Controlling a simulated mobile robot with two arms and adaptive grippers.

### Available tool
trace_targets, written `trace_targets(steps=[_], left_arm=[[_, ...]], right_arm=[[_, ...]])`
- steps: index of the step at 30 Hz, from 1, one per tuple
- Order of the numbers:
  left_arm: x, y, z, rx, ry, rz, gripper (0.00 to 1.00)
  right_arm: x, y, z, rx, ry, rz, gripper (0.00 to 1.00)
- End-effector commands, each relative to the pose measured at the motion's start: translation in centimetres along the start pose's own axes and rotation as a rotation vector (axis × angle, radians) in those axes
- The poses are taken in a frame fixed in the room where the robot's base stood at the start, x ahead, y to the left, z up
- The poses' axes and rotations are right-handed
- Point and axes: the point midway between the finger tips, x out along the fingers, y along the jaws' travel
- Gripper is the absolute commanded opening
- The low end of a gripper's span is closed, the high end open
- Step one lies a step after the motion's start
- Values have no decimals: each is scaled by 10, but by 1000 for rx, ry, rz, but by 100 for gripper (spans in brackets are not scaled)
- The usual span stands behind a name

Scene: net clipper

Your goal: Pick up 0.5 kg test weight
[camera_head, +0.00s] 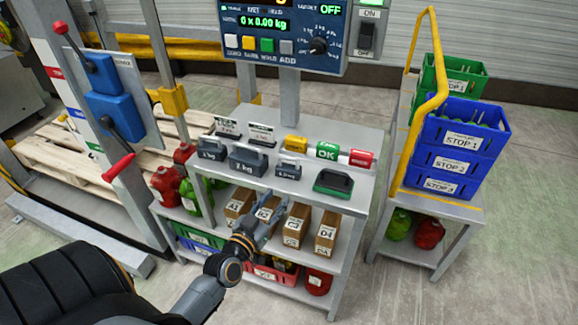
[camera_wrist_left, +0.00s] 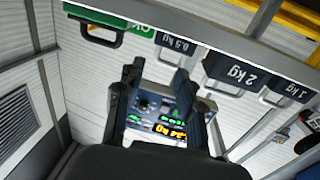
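The 0.5 kg test weight (camera_head: 291,169) is a small grey block with a handle on the grey table top, near its front edge. In the left wrist view, which looks upside down, its labelled face (camera_wrist_left: 177,46) shows at the top, beyond the fingers. My left gripper (camera_head: 275,205) is in front of the table, lower than the weight and apart from it. Its two dark fingers (camera_wrist_left: 157,78) are spread with nothing between them. My right gripper is not in view.
The 2 kg weight (camera_head: 248,160) and 1 kg weight (camera_head: 211,150) stand left of the small one. Labelled boxes (camera_head: 294,228) fill the shelf behind my gripper. The table top's edge (camera_head: 350,208) overhangs them.

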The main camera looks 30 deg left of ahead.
Motion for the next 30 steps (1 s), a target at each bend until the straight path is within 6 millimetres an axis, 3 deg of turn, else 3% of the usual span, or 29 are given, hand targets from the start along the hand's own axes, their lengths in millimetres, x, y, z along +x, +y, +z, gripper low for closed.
trace_targets(steps=[1,5,14,20,30], left_arm=[[3,-2,-11,0,18,-3,36],[21,-2,-19,-1,34,-4,36],[74,-2,-18,0,29,-3,36],[88,-2,-18,-2,29,-3,36],[134,-2,-18,-1,27,-2,36]], right_arm=[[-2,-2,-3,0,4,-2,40],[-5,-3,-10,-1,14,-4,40],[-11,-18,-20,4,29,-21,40],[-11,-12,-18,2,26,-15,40],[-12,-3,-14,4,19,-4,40]])
